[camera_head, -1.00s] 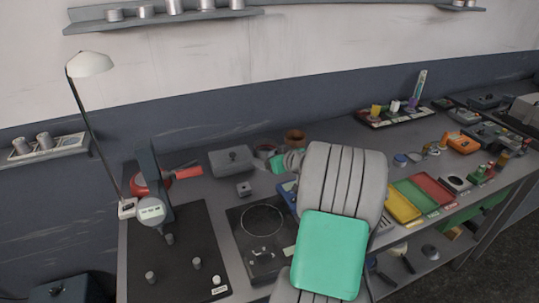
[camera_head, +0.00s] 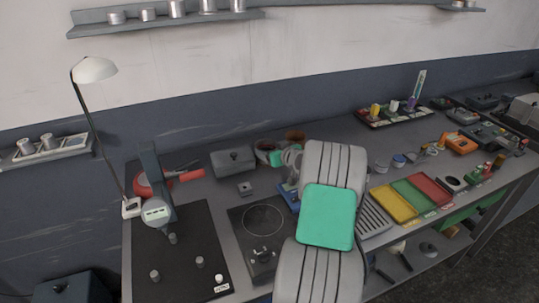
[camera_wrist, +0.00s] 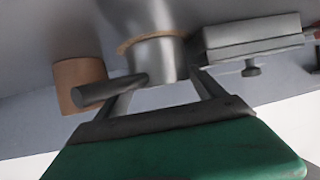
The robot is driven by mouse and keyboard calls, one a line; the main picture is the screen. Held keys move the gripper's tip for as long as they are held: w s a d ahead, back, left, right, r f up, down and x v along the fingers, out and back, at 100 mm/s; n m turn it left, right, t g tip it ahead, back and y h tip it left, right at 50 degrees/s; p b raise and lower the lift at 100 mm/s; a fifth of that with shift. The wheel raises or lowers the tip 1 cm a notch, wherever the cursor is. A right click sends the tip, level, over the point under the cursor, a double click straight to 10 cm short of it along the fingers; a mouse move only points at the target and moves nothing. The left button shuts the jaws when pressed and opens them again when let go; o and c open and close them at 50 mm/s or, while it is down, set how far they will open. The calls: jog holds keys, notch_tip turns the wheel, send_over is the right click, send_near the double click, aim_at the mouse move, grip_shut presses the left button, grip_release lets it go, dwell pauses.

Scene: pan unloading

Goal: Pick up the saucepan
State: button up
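The saucepan is most likely the metal pot (camera_wrist: 157,58) with a copper-coloured band in the wrist view, seen upside down. In the head view a small round pot (camera_head: 264,146) with a reddish rim stands right of the grey box, partly hidden by my arm. My gripper (camera_wrist: 165,90) has its two fingers apart, with the metal pot beyond and between them. A dark round bar, perhaps a handle, crosses near the left finger. I cannot tell whether it touches. In the head view my gripper (camera_head: 282,158) is small and mostly hidden.
A copper-brown pot (camera_head: 295,135) stands close beside it. A grey lidded box (camera_head: 232,161) is on the other side. Coloured trays (camera_head: 413,195) lie right.

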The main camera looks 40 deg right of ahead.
jog(key=c, duration=1.2)
jog(key=shift+r, duration=0.1)
jog(key=shift+c, duration=0.3)
